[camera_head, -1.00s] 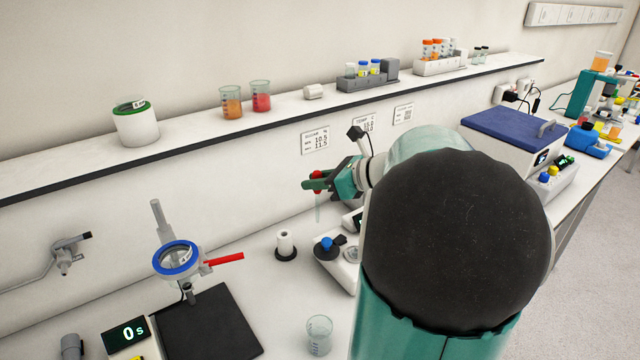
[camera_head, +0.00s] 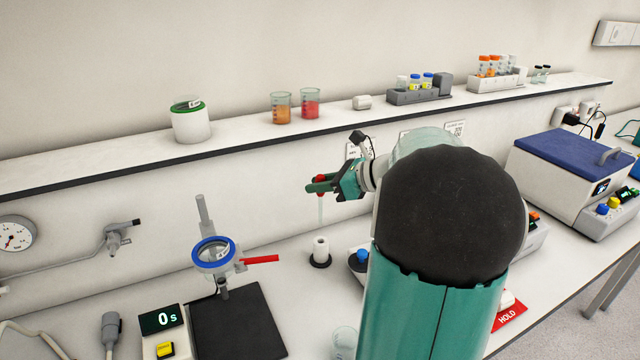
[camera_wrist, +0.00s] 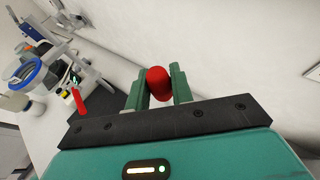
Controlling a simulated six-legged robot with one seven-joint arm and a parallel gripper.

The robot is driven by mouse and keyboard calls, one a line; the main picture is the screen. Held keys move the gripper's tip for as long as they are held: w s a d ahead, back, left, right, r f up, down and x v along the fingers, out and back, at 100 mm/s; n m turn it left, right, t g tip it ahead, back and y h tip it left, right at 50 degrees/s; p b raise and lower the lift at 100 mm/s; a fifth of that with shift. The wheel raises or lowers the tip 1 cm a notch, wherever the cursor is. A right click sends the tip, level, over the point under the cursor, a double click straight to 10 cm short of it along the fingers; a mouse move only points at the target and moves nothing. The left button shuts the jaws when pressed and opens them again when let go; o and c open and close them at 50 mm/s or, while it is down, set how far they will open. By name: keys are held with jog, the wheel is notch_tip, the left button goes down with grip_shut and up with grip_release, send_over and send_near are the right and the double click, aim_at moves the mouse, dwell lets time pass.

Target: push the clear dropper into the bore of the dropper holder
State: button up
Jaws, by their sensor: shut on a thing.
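My gripper (camera_head: 321,186) is shut on the red bulb of the clear dropper (camera_head: 320,210). The dropper's pale tube hangs down, roughly upright. In the wrist view the red bulb of the dropper (camera_wrist: 158,83) sits between the two green fingers of my gripper (camera_wrist: 159,90). The tube is hidden there. The dropper holder (camera_head: 320,250) is a white cylinder on a black round base, standing on the bench below the dropper. In the head view the tube's lower end appears above the holder's top, apart from it. The bore itself is too small to make out.
A clamp stand with a blue ring (camera_head: 213,253) and red handle (camera_head: 260,259) stands left of the holder. A blue-knobbed device (camera_head: 359,258) is close on the right. A clear beaker (camera_head: 344,341) is in front. The shelf (camera_head: 240,134) runs behind, above my gripper.

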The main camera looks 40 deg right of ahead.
send_over(321, 222)
jog(key=shift+w+d+f, duration=0.1)
jog(key=shift+w+f, duration=0.05)
jog(key=shift+f, duration=2)
jog(key=shift+f, duration=3.45)
jog(key=o, duration=0.8)
jog(key=shift+c, duration=0.2)
jog(key=v, duration=1.3)
jog(key=shift+s+r, duration=0.25)
jog(key=shift+s, duration=0.05)
jog(key=shift+s+d, duration=0.1)
jog(key=shift+d, duration=0.1)
